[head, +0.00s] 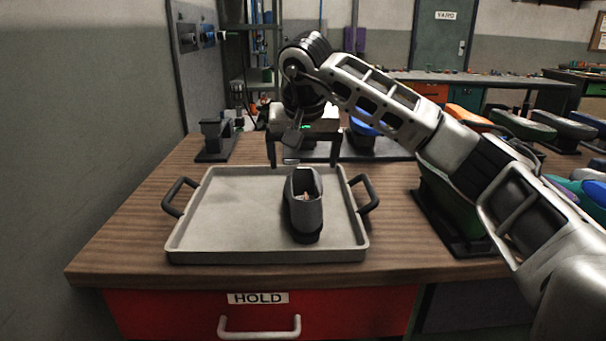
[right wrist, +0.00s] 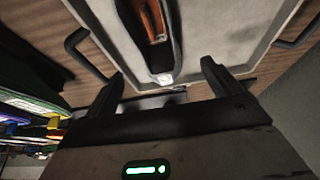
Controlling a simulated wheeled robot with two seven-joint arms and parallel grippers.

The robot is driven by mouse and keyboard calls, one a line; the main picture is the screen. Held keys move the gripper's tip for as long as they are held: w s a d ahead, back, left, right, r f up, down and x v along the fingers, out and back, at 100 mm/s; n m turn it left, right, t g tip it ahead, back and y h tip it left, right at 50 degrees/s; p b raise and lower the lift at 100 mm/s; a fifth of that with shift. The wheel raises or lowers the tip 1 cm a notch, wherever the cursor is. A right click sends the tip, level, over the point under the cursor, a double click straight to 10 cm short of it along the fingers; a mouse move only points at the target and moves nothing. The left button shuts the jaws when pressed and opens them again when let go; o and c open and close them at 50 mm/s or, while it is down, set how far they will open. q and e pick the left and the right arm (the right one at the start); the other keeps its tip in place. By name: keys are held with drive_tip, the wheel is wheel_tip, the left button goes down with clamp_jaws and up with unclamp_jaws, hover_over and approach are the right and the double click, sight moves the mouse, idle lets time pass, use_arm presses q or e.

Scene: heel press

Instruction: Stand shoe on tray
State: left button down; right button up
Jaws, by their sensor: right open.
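The grey shoe (head: 306,214) with a dark sole stands upright on the pale grey tray (head: 225,215), right of its middle. Its dark toe end points toward me and its opening shows an orange inside. My right gripper (head: 303,160) is open and empty, pointing down just behind the shoe near the tray's far edge. In the right wrist view the open fingers (right wrist: 162,72) spread either side of the shoe's near end (right wrist: 163,50), which bears a small white patch. I cannot tell whether they touch it. My left gripper is not in view.
The tray has black handles (head: 366,193) left and right and lies on a wooden bench (head: 120,240) above a red drawer marked HOLD (head: 258,298). A dark stand (head: 215,140) is behind left. Several coloured shoe-like forms (head: 520,125) stand at right. The tray's left half is bare.

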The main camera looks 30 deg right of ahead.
drive_tip(key=v, duration=0.2)
drive_tip(key=shift+s+r, duration=0.1)
drive_tip(key=shift+r, duration=0.15)
